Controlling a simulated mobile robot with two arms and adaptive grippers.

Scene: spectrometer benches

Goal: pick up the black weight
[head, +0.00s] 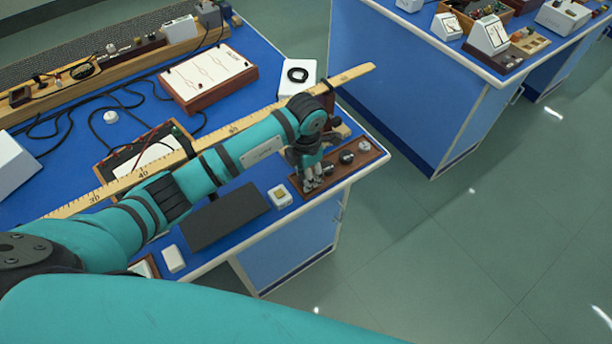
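My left arm reaches in from the left over the bench, and my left gripper (311,184) points down at the left end of a reddish-brown wooden tray (374,158). The tray lies at the bench's front right corner. A dark, round weight (346,157) sits in the tray just right of the gripper, and a silvery one (364,145) is farther right. The gripper hides the tray's left part, so I cannot see whether something is between the fingers, or whether they are open or shut. My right gripper is out of view.
A long wooden ruler (351,74) runs behind and under my arm. A second bench (440,95) stands across an open floor gap.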

